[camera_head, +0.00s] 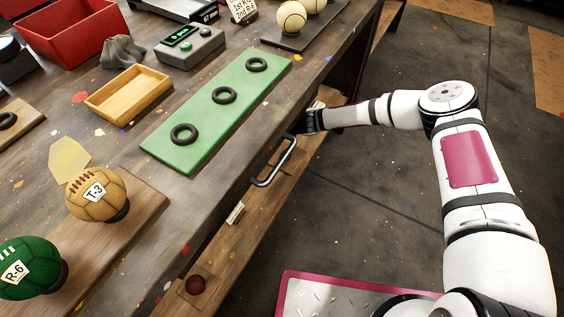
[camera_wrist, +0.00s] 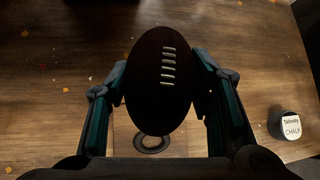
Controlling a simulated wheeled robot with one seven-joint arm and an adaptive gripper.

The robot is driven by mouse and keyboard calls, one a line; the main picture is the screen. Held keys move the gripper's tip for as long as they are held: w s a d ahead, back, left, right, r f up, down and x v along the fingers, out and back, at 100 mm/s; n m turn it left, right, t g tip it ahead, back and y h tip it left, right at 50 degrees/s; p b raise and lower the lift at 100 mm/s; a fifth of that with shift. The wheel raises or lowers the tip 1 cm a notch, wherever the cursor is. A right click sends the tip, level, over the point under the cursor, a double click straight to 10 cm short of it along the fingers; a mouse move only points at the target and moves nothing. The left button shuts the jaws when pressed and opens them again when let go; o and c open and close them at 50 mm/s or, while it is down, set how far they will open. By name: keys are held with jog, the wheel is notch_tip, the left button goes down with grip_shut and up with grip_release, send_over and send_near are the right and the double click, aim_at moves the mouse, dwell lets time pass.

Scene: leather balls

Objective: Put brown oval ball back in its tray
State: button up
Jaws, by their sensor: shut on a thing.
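The brown oval ball (camera_wrist: 150,90) has white laces and fills the middle of the wrist view, its long axis upright in the picture. My gripper (camera_wrist: 161,78) is shut on it, one finger on each side. Just below the ball in that view, a dark ring (camera_wrist: 152,144) lies on a faintly outlined board on a wooden surface; the ball covers part of it. I take this to be a ball's tray, but cannot tell the gap to it. In the head view my gripper (camera_head: 311,121) is at the bench's front edge, and the ball is hidden.
A chalk pot (camera_wrist: 285,124) stands to the right in the wrist view. In the head view, a green board (camera_head: 205,118) with empty rings lies on the bench, with a tan ball (camera_head: 97,207) and green ball (camera_head: 25,252) nearby. A metal handle (camera_head: 275,165) sticks out below.

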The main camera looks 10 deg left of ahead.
jog(key=a+f+m+t+h+b, duration=0.15)
jog(key=a+f+b, duration=0.3)
jog(key=a, duration=0.45)
jog(key=shift+m+y, duration=0.25)
jog(key=shift+m, duration=0.2)
jog(key=d+b, duration=0.1)
jog(key=d, duration=0.4)
jog(key=d+f+b, duration=0.1)
jog(key=d, duration=0.4)
jog(key=s+d+f+b, duration=0.1)
jog(key=d+b, duration=0.1)
jog(key=d, duration=0.3)
jog(key=shift+f, duration=0.1)
jog(key=shift+d+f+b, duration=0.15)
jog(key=shift+f+b, duration=0.5)
jog(key=shift+f, duration=0.25)
jog(key=shift+d+f+b, duration=0.15)
jog(key=shift+f+b, duration=0.5)
jog(key=shift+f, duration=0.2)
jog(key=shift+f, duration=0.15)
jog(key=o, duration=1.3)
